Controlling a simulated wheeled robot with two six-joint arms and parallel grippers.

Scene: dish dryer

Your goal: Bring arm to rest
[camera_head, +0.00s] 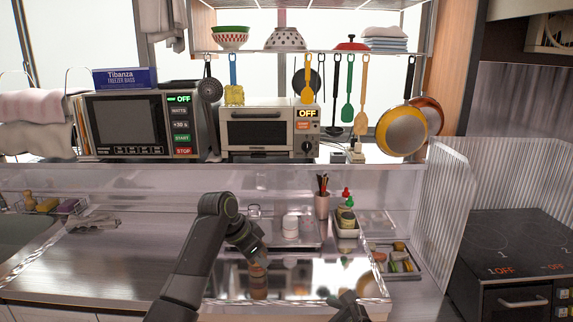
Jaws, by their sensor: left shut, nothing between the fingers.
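My left arm (208,235) rises from the bottom edge, bends at the elbow and points down to the right. My left gripper (256,257) is shut and empty over the glossy front part of the counter. A small brownish jar-like item (258,282) is directly below its fingertips in the picture; I cannot tell whether they touch. A dark part of my right arm (345,306) shows at the bottom edge. Its fingers are not clear enough to tell open from shut.
A tray (312,243) with a white cup (290,226) stands behind the left gripper. A microwave (125,125) and toaster oven (262,132) stand behind. The left counter is mostly clear.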

